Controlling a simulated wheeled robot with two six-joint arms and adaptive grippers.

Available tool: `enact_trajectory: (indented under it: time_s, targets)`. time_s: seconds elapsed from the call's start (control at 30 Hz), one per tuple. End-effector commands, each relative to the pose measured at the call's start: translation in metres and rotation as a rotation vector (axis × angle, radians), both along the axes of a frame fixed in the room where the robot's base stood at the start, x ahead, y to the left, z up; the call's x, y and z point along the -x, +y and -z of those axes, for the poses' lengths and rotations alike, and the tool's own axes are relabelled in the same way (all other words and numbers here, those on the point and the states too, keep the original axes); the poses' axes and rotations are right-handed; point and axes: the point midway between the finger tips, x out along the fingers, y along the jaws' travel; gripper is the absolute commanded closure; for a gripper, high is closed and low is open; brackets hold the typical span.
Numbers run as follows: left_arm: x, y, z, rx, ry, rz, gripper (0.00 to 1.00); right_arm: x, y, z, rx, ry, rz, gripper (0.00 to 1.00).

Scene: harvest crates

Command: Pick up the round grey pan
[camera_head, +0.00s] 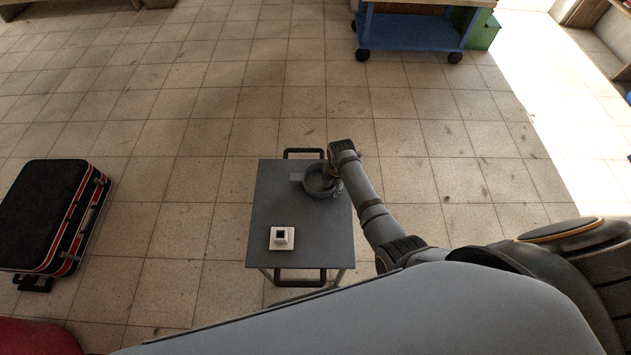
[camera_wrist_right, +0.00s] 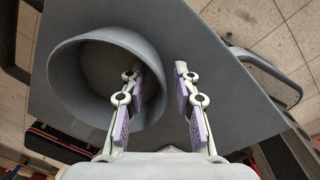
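The round grey pan (camera_head: 308,186) sits at the far right part of a grey trolley top (camera_head: 275,200). In the right wrist view the pan (camera_wrist_right: 70,88) fills the left side, and its hollow inside shows. My right gripper (camera_head: 327,178) is down at the pan. Its fingers (camera_wrist_right: 159,72) are spread apart, the left one over the pan's inside and the right one outside the rim, with the near wall between them. I cannot tell whether either finger touches the wall. My left gripper is not in view.
A small white cup (camera_head: 282,234) with dark contents stands on a white square saucer (camera_head: 275,246) at the trolley's near end. Black handles (camera_head: 303,152) project at both ends. A blue wheeled cart (camera_head: 410,32) is at the back. Floor between is clear.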

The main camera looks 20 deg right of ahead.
Motion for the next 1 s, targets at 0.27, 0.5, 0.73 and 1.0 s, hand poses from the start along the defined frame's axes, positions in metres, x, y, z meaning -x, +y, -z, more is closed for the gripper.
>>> enact_trajectory:
  time_s: [0.27,0.5,0.73,1.0]
  targets:
    - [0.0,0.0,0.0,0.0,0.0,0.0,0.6,0.0,0.0,0.0,0.0,0.0,0.0,0.95]
    - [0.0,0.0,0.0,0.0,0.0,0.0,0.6,0.0,0.0,-0.001,0.0,0.0,0.0,1.0]
    - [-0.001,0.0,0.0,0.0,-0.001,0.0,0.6,0.0,0.0,-0.001,0.0,-0.001,0.0,1.0]
    - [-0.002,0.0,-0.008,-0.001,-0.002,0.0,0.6,-0.001,0.0,-0.025,0.0,-0.003,0.0,1.0]
